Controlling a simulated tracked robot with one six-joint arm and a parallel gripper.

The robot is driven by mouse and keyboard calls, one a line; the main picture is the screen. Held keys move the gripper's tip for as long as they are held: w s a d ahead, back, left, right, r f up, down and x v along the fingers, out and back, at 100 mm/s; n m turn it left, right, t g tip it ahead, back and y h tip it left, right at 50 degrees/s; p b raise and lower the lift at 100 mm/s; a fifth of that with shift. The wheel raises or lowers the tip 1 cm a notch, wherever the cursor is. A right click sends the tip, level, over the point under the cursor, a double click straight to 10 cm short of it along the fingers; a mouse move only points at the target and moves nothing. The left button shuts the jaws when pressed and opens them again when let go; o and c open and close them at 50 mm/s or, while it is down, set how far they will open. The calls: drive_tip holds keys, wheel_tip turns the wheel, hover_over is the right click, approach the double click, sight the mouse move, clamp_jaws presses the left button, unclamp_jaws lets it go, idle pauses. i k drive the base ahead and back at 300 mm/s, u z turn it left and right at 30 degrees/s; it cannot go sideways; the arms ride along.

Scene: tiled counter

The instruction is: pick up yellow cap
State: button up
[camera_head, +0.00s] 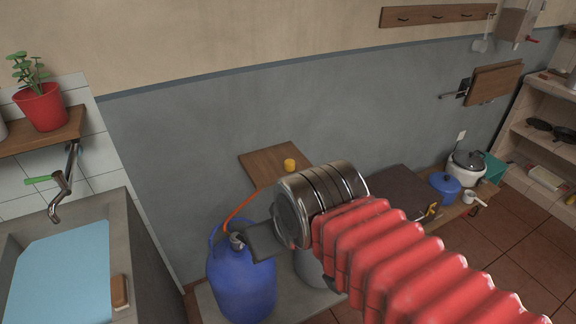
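The yellow cap (290,165) is a small, short yellow-orange cylinder. It sits near the right side of a brown wooden board or shelf (262,160) against the grey wall. My arm, with red bellows and a metal wrist, reaches in from the lower right. My gripper (262,240) shows as a dark grey piece at the left end of the wrist. It is below and left of the cap and apart from it. Its fingers cannot be told apart, and the wrist hides part of the board's surroundings.
A blue gas bottle (243,285) with an orange hose (238,210) stands under my gripper. A sink (60,260) is at left, with a red plant pot (42,106) on a shelf above. A rice cooker (466,167) and blue pot (445,186) are at right.

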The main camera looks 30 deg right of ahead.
sight(289, 163)
drive_tip(key=u, duration=0.2)
drive_tip(key=i, duration=0.35)
drive_tip(key=u, duration=0.35)
